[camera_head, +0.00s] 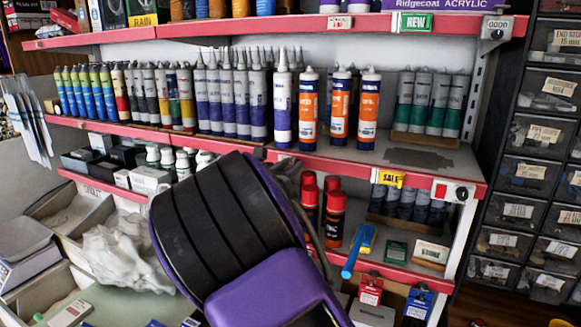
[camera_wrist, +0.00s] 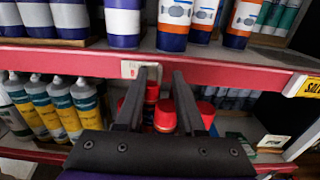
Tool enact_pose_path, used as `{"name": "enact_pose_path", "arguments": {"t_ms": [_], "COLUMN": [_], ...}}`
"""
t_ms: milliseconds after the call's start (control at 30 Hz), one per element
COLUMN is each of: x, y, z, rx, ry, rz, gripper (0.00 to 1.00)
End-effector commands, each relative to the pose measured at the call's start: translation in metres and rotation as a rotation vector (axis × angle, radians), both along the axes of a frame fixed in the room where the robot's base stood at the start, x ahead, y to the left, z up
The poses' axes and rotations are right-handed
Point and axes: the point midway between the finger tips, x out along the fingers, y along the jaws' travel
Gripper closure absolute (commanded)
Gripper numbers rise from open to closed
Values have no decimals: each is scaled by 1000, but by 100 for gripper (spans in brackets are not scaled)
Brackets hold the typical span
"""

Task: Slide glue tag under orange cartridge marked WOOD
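Three orange-and-white cartridges stand upright near the right end of the middle shelf: left (camera_head: 308,108), middle (camera_head: 340,102) and right (camera_head: 368,108). I cannot read which one is marked WOOD. They show from below in the wrist view, cut off by the top edge (camera_wrist: 174,22). A small pale tag (camera_wrist: 129,69) is at the red shelf edge, below and left of the left orange cartridge. Its lettering is not readable. My gripper (camera_wrist: 163,73) is at this edge with its two fingers apart, the left fingertip overlapping the tag. My arm hides the fingertips in the head view.
A yellow SALE tag (camera_head: 391,178) and a red-and-white tag (camera_head: 440,190) sit further right on the same red edge. Red-capped bottles (camera_head: 334,217) stand close below on the lower shelf. Bare shelf (camera_head: 415,158) lies right of the orange cartridges.

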Motion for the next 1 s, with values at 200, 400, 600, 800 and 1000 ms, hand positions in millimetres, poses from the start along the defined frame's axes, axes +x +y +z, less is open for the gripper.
{"name": "enact_pose_path", "arguments": {"t_ms": [200,400,600,800,1000], "x": [4,4,4,4,4], "y": [-2,-2,-2,-2,-2], "z": [0,0,0,0,0], "rx": [0,0,0,0,0], "ry": [0,0,0,0,0], "rz": [0,-1,0,0,0], "gripper": [62,75,100,100,100]}}
